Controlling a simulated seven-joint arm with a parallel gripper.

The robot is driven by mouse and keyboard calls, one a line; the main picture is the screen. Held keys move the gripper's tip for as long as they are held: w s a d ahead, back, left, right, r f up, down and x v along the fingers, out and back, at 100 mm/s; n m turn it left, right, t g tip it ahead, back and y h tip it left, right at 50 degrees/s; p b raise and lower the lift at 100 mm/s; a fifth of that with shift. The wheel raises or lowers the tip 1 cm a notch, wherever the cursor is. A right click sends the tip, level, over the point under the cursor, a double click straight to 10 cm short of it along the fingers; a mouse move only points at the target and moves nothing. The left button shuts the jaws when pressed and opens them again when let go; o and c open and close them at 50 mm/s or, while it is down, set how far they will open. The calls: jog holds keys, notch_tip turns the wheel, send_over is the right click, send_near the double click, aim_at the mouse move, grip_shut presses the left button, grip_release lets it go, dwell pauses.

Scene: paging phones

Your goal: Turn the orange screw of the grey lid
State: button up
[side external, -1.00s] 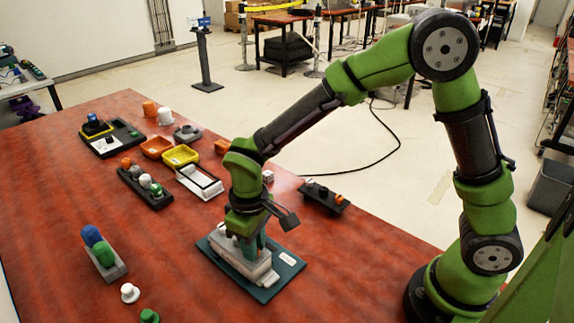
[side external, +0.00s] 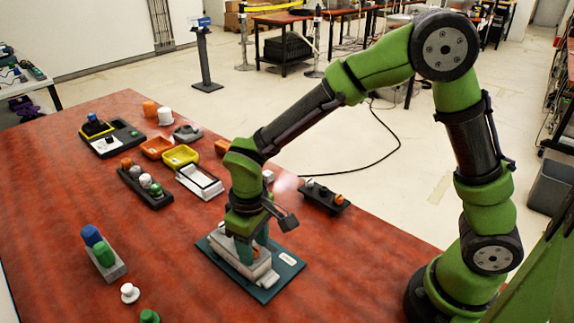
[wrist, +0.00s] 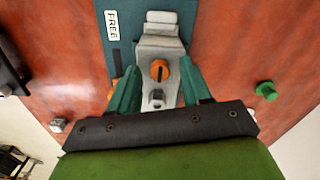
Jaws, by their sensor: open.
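The orange screw (wrist: 159,70) has a dark slot and sits upright in the grey lid (wrist: 160,45), seen in the wrist view. The lid lies on a grey block on a dark teal board, which shows in the side external view (side external: 276,287). My gripper (wrist: 160,78) is open, with one green finger on each side of the screw and gaps between. In the side external view my gripper (side external: 254,252) is low over the lid and hides most of the screw. A metal bolt (wrist: 157,97) stands on the near part of the lid.
The board has a label reading FREE (wrist: 111,25). A block with blue and green knobs (side external: 112,270) stands to the left, with a white knob (side external: 130,293) nearby. A black strip with an orange knob (side external: 325,197) lies right. Bins and other fixtures are behind.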

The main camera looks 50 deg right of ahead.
aim_at(254, 249)
notch_tip(254, 249, up, 17)
dwell(0.5)
jog(key=s+d+m+t+y, duration=0.2)
jog(key=s+d+m+t, duration=0.4)
jog(key=s+d, duration=0.5)
jog(key=d+t, duration=0.1)
jog(key=d, duration=0.2)
jog(key=shift+s+d+r+m, duration=0.25)
jog(key=shift+d+r+m, duration=0.05)
jog(key=shift+r+m, duration=0.1)
dwell(0.4)
